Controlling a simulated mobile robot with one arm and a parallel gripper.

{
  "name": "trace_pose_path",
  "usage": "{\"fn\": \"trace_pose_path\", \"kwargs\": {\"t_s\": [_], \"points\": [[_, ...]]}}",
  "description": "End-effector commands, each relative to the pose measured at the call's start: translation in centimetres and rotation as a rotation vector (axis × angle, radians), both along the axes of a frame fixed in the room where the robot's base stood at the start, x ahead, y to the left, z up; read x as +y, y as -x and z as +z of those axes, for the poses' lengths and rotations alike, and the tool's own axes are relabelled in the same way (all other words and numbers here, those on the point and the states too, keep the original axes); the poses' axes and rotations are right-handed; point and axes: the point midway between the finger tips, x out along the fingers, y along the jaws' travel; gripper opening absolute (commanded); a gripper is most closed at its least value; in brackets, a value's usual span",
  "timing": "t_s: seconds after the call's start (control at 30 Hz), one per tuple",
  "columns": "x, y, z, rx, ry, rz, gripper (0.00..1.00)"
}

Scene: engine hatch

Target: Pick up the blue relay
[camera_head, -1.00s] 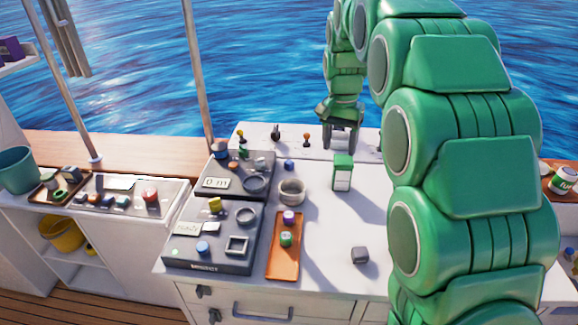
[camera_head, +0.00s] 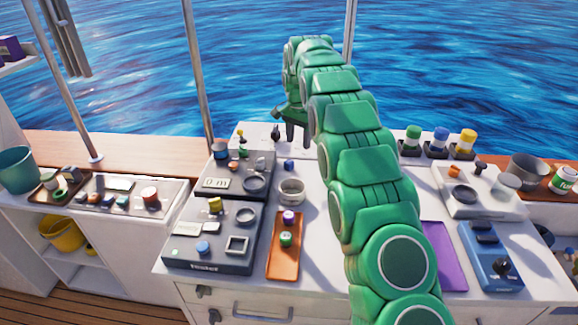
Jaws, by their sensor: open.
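A small blue piece (camera_head: 289,164), which may be the blue relay, sits on the white counter (camera_head: 318,212) behind a round grey bowl (camera_head: 292,191). It is too small to make out its shape. My gripper (camera_head: 297,141) is open, pointing down, with nothing seen between its fingers. In the picture it is just above the blue piece and slightly right of it; its height over the counter is hard to judge. Another blue round piece (camera_head: 203,247) sits on the front grey panel (camera_head: 180,252).
An orange tray (camera_head: 284,262) holds a purple and a green piece. A rear grey panel (camera_head: 232,188) stands left of the bowl. A blue device (camera_head: 492,268), a purple mat (camera_head: 443,254) and capped jars (camera_head: 467,142) are at right. My arm hides the counter's middle.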

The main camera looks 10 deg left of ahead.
Motion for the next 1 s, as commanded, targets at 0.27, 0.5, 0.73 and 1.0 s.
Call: {"fn": "trace_pose_path", "kwargs": {"t_s": [0.27,0.5,0.73,1.0], "points": [[2.9,-2.4,-3.4,-0.009,-0.011,-0.039,0.6],[3.6,-2.9,-4.3,-0.013,-0.014,-0.053,0.6],[3.5,-2.8,-6.4,-0.008,-0.013,-0.052,0.6],[3.3,-3.4,-8.1,-0.011,-0.014,-0.052,0.6]]}}
